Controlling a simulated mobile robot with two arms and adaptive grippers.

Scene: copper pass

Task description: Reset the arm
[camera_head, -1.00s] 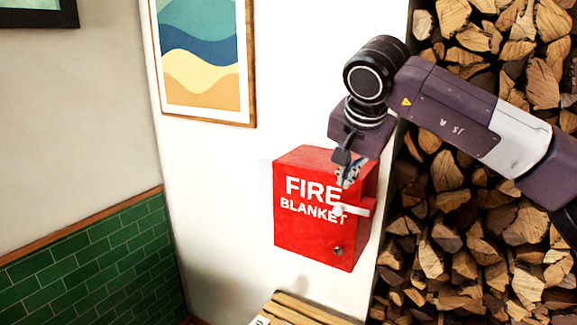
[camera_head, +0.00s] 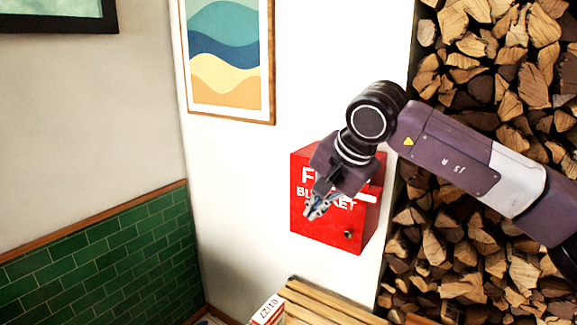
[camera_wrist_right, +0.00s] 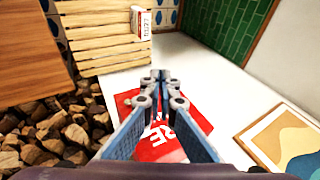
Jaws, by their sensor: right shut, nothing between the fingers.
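My right gripper (camera_head: 316,211) is in front of the red fire blanket box (camera_head: 331,234) on the white wall in the head view. Its fingers are shut and empty, and they hide part of the box's lettering. In the right wrist view the gripper's fingertips (camera_wrist_right: 161,76) are together, with the red box (camera_wrist_right: 160,146) behind them. I cannot tell from the head view how far the fingers are from the box. My left gripper is not in view.
Stacked firewood (camera_head: 480,180) stands to the right of the box. A slatted wooden bench (camera_head: 318,306) is below, with a small white and red carton (camera_head: 268,310) at its left. A framed picture (camera_head: 230,60) hangs on the wall. Green tiles (camera_head: 95,255) cover the lower left wall.

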